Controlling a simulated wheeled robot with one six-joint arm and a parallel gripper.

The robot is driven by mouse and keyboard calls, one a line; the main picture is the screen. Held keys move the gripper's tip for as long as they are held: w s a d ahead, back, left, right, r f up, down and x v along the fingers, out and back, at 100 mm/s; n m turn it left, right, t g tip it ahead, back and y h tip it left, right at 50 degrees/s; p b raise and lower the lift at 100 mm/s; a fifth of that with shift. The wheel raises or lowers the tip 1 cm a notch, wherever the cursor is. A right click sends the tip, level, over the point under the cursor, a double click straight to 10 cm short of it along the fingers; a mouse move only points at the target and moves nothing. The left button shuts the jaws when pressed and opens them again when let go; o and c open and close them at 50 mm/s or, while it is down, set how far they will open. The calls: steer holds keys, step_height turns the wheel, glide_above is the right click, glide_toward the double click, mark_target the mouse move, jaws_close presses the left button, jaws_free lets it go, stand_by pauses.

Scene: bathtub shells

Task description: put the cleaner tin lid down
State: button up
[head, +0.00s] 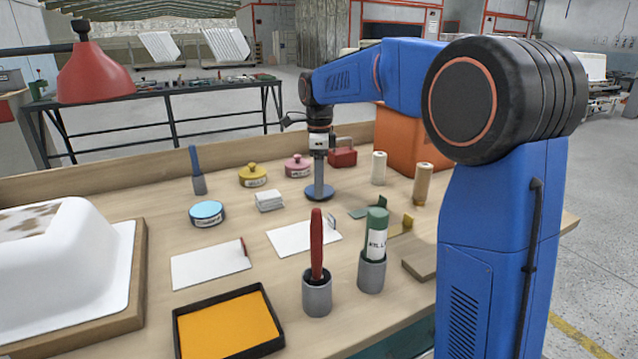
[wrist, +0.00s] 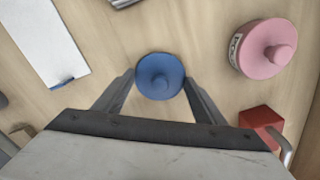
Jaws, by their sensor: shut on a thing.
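The cleaner tin lid (head: 319,193) is a dark blue round disc under my gripper (head: 318,172).
A pink tin (head: 298,166) and a yellow tin (head: 253,176) wear knobbed lids. A red block with a handle (head: 343,156) stands behind my gripper. White sheets (head: 303,237), a white block (head: 269,201) and a cream spool (head: 379,168) lie around. Bare wood surrounds the lid.

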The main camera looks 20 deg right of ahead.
steer(key=shift+f, duration=0.3)
steer(key=o, duration=1)
steer(key=shift+f, duration=0.1)
step_height(320, 180, up, 12)
steer(key=shift+r, duration=0.1)
